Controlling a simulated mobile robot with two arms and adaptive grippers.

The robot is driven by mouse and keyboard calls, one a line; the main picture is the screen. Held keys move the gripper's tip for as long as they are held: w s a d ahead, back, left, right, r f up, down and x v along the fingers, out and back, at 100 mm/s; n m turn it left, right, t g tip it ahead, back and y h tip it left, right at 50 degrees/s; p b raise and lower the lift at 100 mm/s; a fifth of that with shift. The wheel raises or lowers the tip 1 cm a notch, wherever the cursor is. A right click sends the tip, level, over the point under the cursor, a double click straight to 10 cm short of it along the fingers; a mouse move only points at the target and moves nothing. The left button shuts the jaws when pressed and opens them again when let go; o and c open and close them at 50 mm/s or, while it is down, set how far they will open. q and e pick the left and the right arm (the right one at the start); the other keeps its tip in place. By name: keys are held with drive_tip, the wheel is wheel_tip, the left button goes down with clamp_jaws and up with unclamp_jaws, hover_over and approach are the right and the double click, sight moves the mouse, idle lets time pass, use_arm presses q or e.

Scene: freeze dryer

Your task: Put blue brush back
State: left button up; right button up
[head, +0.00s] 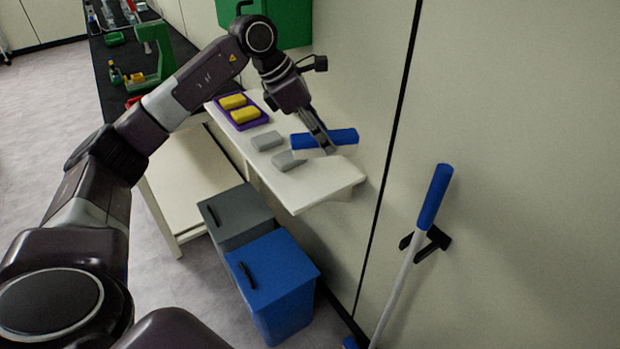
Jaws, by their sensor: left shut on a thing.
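The blue brush (338,137) has a blue upper part and a pale lower side. It is at the right part of the white wall shelf (310,194), close to the wall. My left gripper (322,145) reaches down from above and is shut on the brush. The brush is at or just above the shelf top; I cannot tell whether it touches. My right gripper is not in view.
Two grey blocks (267,141) lie on the shelf left of the brush. Yellow sponges (232,102) sit on a purple tray (262,119). Grey (234,213) and blue bins (272,270) stand below. A blue-handled pole (434,197) hangs on the right wall.

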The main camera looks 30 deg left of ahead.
use_arm(q)
drive_tip(key=w+a+r+n+t+y+p, duration=0.1)
drive_tip(key=w+a+r+n+y, duration=0.1)
drive_tip(key=a+r+n, duration=0.4)
drive_tip(key=shift+m, duration=0.6)
drive_tip(key=f+p, duration=0.1)
drive_tip(key=f, duration=0.4)
drive_tip(key=f+p, duration=0.1)
drive_tip(key=f, duration=0.4)
drive_tip(key=d+f, duration=0.1)
drive_tip(key=f, duration=0.3)
drive_tip(key=shift+s+f+p, duration=0.15)
drive_tip(key=shift+f+p, duration=0.25)
wheel_tip(320, 180, down, 4)
drive_tip(key=shift+f+p, duration=0.2)
drive_tip(key=shift+p, duration=0.3)
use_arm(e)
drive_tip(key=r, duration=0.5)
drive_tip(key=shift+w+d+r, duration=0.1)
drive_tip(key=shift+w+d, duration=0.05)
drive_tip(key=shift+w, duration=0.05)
use_arm(q)
drive_tip(key=shift+f, duration=0.1)
drive_tip(key=o, duration=1.1)
